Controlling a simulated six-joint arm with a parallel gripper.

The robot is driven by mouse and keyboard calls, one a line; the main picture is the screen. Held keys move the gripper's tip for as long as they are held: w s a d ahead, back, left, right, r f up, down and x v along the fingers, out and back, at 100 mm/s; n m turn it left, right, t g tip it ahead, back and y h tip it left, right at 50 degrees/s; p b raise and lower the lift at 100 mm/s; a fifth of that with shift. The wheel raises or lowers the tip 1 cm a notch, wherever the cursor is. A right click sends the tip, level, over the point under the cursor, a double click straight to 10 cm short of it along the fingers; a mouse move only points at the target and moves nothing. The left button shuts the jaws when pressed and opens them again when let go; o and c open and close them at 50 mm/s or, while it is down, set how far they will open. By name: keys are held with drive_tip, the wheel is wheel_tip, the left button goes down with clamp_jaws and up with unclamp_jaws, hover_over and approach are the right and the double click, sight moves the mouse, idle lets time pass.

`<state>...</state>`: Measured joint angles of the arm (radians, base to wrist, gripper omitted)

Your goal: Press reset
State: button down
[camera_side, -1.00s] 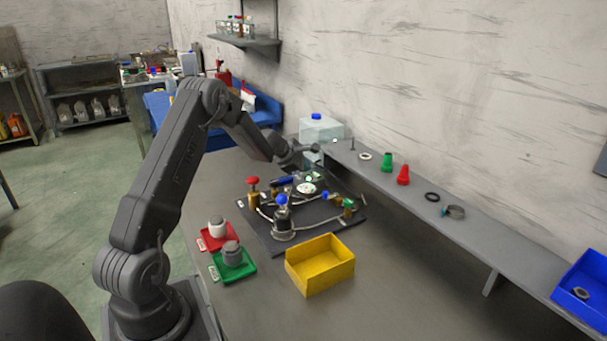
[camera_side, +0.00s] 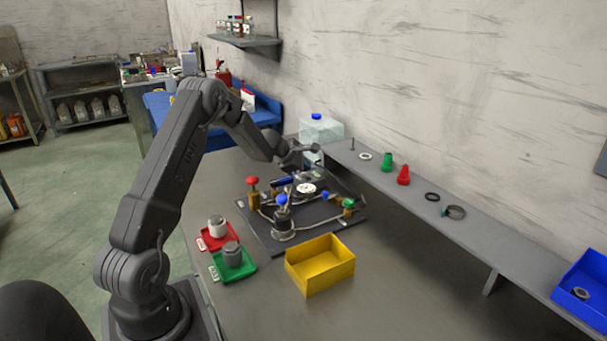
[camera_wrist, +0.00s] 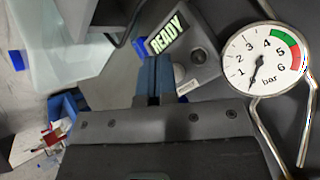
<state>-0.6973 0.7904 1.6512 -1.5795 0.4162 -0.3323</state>
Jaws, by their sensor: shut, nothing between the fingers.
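My gripper (camera_wrist: 154,60) is shut and empty, its blue-grey fingers together over a grey box (camera_wrist: 212,72) in the wrist view. In the side view the gauge (camera_side: 307,188) is on the dark mat (camera_side: 262,230), and my wrist hangs over the box there.
A red knob (camera_side: 252,181) and a blue-topped fitting (camera_side: 283,201) stand on the mat. In front are a yellow bin (camera_side: 320,277), a red tray (camera_side: 204,243) and a green tray (camera_side: 218,272). A grey shelf (camera_side: 470,240) along the wall holds several small parts.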

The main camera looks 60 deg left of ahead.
sight(304, 174)
drive_tip(key=shift+r, duration=0.6)
drive_tip(key=shift+r, duration=2.45)
